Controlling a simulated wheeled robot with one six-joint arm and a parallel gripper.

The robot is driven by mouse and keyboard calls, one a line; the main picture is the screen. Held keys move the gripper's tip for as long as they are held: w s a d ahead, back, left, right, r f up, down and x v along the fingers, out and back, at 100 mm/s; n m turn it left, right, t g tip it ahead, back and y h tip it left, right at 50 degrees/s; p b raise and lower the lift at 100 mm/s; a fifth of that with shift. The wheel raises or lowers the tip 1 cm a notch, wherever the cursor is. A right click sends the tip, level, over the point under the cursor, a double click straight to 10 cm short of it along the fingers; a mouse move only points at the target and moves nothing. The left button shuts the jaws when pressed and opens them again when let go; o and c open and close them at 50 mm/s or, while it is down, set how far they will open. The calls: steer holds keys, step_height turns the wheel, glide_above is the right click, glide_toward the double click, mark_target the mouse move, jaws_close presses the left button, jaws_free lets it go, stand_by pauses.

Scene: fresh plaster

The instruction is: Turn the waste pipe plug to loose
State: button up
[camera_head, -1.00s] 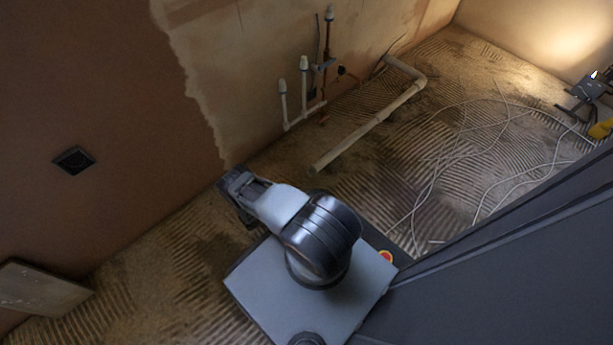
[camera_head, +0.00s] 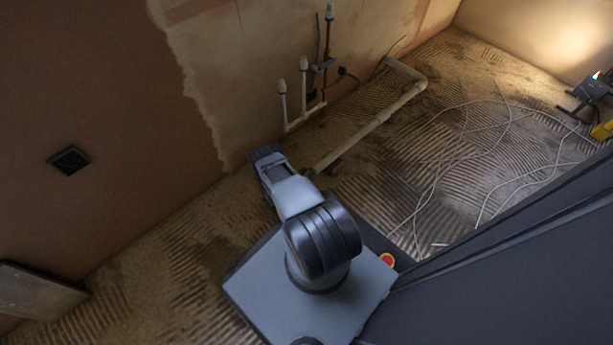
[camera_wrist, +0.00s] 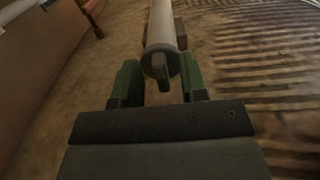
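The pale waste pipe (camera_head: 372,127) runs along the floor near the wall, with its near end pointing toward my arm. In the wrist view the pipe (camera_wrist: 162,25) ends in a round grey plug (camera_wrist: 159,66) with a raised bar across its face. My gripper (camera_head: 267,158) is low over the floor, left of the pipe's near end. In the wrist view my gripper (camera_wrist: 160,75) has its two green fingers apart, one on each side of the plug's bar. I cannot tell whether either finger touches it. The plug is too small to make out in the head view.
Capped upright pipes (camera_head: 304,80) stand against the plastered wall behind the waste pipe. Loose white cable (camera_head: 440,170) lies across the floor at right. A work lamp (camera_head: 590,90) stands at far right. A flat board (camera_head: 40,290) lies at lower left.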

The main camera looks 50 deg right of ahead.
jaws_close()
stand_by(0.3)
